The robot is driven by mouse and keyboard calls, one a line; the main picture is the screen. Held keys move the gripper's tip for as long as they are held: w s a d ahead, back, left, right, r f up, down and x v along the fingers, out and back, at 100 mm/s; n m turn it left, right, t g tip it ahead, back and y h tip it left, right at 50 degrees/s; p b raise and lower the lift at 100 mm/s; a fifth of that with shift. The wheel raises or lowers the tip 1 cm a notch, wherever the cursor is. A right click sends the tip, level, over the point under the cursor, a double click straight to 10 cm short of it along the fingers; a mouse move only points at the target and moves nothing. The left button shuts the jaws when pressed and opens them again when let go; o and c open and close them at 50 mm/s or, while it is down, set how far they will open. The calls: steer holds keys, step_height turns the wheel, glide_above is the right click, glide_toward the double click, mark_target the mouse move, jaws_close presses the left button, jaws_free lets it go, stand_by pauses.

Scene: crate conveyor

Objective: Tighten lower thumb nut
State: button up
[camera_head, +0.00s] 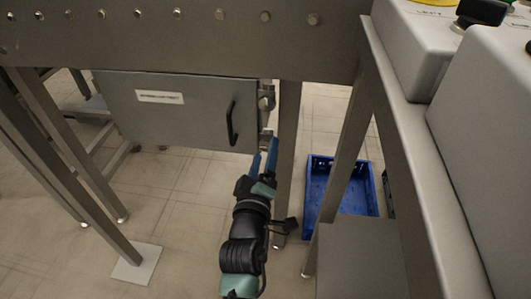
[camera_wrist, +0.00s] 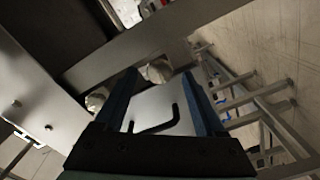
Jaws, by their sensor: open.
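A grey cabinet door (camera_head: 185,108) with a black handle (camera_head: 232,124) hangs under the conveyor frame. Metal fastening hardware sits at its right edge, an upper piece (camera_head: 266,97) and a lower thumb nut (camera_head: 266,134). My gripper (camera_head: 265,152) has blue fingers pointing up at the lower thumb nut, just below it. The fingers are apart with nothing held. In the wrist view, a pale rounded part (camera_wrist: 157,70) shows beyond and between the fingertips of my gripper (camera_wrist: 159,76); I cannot tell which nut it is. The black handle (camera_wrist: 155,121) shows between the fingers.
A steel leg (camera_head: 288,150) stands close to the right of my gripper. A blue crate (camera_head: 341,165) is on the tiled floor further right. The conveyor beam (camera_head: 190,40) runs above the door. Grey boxes (camera_head: 485,95) stand on the right-hand frame.

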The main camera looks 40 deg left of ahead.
steer(key=shift+w+a, duration=0.25)
steer(key=shift+w, duration=0.35)
steer(key=shift+c, duration=0.4)
jaws_close()
